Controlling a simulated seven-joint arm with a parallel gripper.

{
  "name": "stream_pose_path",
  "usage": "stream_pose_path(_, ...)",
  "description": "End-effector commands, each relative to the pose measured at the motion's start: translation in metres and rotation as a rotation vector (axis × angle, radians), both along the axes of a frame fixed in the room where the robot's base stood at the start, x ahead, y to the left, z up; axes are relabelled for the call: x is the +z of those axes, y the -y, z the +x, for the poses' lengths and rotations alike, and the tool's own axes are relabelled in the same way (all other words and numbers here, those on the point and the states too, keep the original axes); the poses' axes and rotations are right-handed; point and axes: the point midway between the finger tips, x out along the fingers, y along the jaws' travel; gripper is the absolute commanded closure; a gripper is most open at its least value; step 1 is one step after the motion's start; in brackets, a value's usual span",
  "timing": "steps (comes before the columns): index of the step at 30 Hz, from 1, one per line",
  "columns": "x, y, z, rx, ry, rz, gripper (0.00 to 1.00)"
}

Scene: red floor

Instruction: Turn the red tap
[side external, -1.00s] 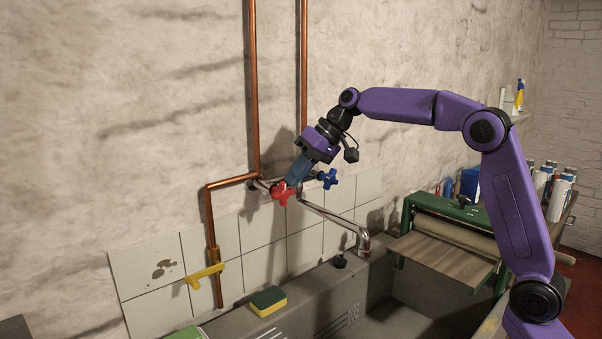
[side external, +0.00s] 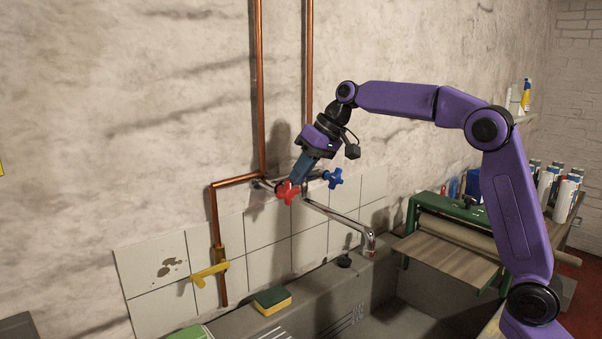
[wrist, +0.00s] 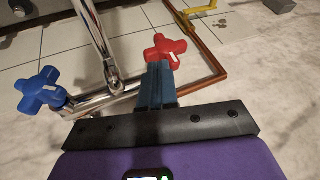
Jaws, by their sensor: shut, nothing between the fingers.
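The red tap (side external: 288,193) is a cross-shaped handle on the left end of the chrome mixer on the wall. It also shows in the wrist view (wrist: 165,50), just beyond my fingertips. My gripper (side external: 299,176) is shut and empty, slanting down with its blue-grey fingertips at the red handle. In the wrist view the fingers (wrist: 155,75) lie right at the handle's near arm; I cannot tell whether they touch it. The blue tap (side external: 333,179) is to the right, clear of my gripper. The chrome spout (side external: 345,222) reaches forward below the handles.
Copper pipes (side external: 259,90) run up the wall behind the taps. A yellow-handled valve (side external: 210,272) sits lower left. A sponge (side external: 272,300) lies on the sink's edge. A green roller machine (side external: 450,230) stands to the right.

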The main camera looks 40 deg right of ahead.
Motion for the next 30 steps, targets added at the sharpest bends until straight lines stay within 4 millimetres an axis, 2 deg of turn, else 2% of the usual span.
stream_pose_path(11, 0.004, -0.01, 0.0, 0.005, 0.002, -0.137, 1.0)
stream_pose_path(30, 0.006, -0.04, 0.0, 0.006, 0.0, -0.707, 1.0)
